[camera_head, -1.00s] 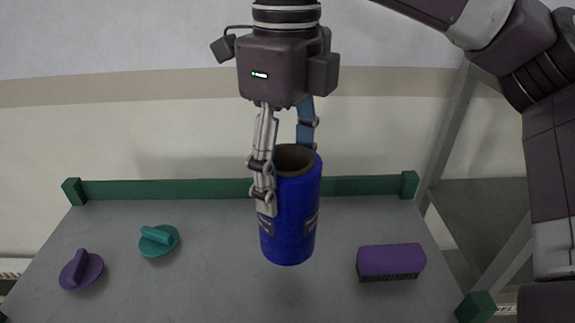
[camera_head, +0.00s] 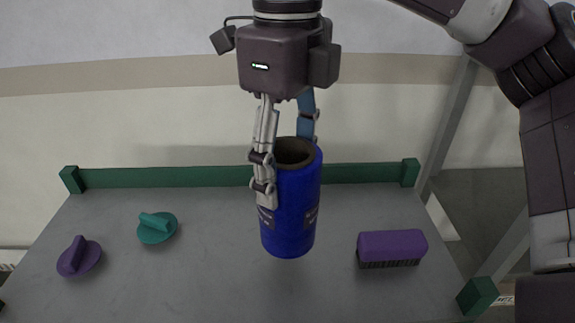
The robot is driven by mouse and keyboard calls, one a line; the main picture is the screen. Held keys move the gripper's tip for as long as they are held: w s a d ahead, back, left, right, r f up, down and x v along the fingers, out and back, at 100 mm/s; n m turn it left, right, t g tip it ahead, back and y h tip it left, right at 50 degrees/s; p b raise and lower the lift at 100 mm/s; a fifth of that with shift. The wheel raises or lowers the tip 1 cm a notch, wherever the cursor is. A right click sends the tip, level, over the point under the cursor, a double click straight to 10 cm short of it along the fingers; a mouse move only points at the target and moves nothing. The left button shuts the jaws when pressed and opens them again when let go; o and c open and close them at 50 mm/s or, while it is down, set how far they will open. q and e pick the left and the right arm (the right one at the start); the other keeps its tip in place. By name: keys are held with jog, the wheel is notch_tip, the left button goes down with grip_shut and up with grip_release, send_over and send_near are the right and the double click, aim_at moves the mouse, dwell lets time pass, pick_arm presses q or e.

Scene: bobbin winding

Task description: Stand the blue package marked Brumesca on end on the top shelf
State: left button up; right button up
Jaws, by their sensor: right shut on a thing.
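The blue package (camera_head: 289,225) is an upright cylinder with a hollow brown top and dark label patches on its side; I cannot read the marking. My right gripper (camera_head: 286,185) reaches down from above and is shut on it, one finger on its left side and the other behind its right rim. The package hangs over the grey top shelf (camera_head: 215,285), seemingly a little above the surface. Its lower end points down. My left gripper is not in view.
A purple knobbed disc (camera_head: 79,257) and a teal one (camera_head: 157,228) lie on the left of the shelf. A purple brush (camera_head: 391,246) lies to the right. A green rail (camera_head: 170,177) runs along the back edge. The front middle is clear.

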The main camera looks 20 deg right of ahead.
pick_arm(q)
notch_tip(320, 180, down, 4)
jog(key=b, duration=0.4)
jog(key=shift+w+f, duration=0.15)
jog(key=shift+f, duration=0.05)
pick_arm(e)
notch_tip(320, 180, down, 5)
jog(key=shift+f, duration=0.1)
dwell(0.5)
jog(key=o, duration=1.9)
notch_tip(320, 180, up, 12)
